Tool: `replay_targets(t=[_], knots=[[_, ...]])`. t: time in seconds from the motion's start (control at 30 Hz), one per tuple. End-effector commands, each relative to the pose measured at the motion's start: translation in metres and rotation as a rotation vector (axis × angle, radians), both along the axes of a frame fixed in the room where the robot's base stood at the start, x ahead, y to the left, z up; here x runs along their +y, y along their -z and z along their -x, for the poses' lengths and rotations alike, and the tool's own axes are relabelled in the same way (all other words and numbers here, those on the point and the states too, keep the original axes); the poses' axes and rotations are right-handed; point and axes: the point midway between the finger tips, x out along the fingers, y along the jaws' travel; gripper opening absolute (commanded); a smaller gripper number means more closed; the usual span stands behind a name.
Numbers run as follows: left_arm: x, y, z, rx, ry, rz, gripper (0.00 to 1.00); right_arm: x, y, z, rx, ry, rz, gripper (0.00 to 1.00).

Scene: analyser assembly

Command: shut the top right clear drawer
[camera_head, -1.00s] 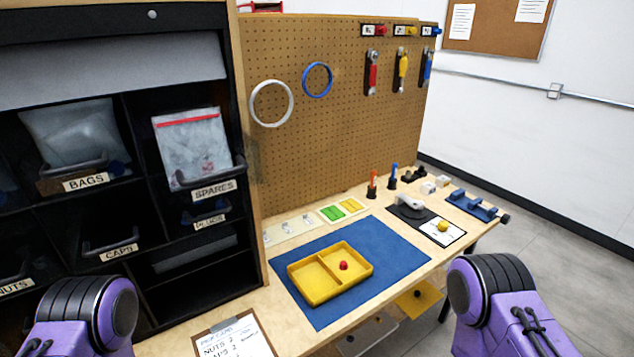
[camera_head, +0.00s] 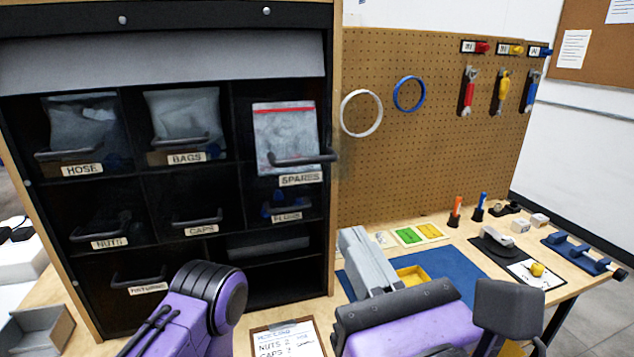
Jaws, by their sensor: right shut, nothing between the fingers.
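The top right clear drawer (camera_head: 287,143) of the black cabinet carries the label SPARES (camera_head: 301,179) and holds a clear bag with a red strip. Its dark handle (camera_head: 303,160) stands farther out than those of the HOSE and BAGS drawers, so it looks partly pulled out. My right gripper (camera_head: 354,238) is shut and empty, fingers up, below and to the right of that drawer and apart from it. My left arm shows at the lower middle, but its gripper is out of view.
The HOSE drawer (camera_head: 82,170) and BAGS drawer (camera_head: 186,158) share the top row. A pegboard (camera_head: 430,140) with rings and tools stands right of the cabinet. The bench holds a blue mat (camera_head: 455,270), a yellow tray (camera_head: 412,276) partly hidden by my right arm, and a clipboard (camera_head: 290,340).

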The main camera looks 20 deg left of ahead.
Motion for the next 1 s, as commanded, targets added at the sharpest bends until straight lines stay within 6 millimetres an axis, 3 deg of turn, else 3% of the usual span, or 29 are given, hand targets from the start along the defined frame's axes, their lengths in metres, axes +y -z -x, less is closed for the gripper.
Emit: replay_targets(t=[0.03, 0.23, 0.33, 0.7, 1.0], knots=[[0.0, -0.018, 0.0, 0.0, 0.0, 0.0, 0.46, 0.003, -0.009, -0.004, 0.005, 0.001, 0.005, 0.0], [0.0, -0.065, 0.0, -0.001, 0.0, -0.001, 0.46, 0.013, -0.015, -0.017, 0.005, -0.003, 0.01, 0.0], [0.0, -0.062, 0.0, 0.0, 0.0, 0.0, 0.46, 0.026, -0.011, -0.037, 0.003, 0.0, 0.007, 0.0], [0.0, -0.094, 0.0, 0.0, 0.0, 0.0, 0.46, 0.068, -0.024, -0.096, 0.002, -0.002, 0.009, 0.0], [0.0, -0.1, 0.0, 0.0, 0.0, 0.0, 0.46, 0.078, -0.023, -0.11, 0.002, -0.001, 0.007, 0.0]])
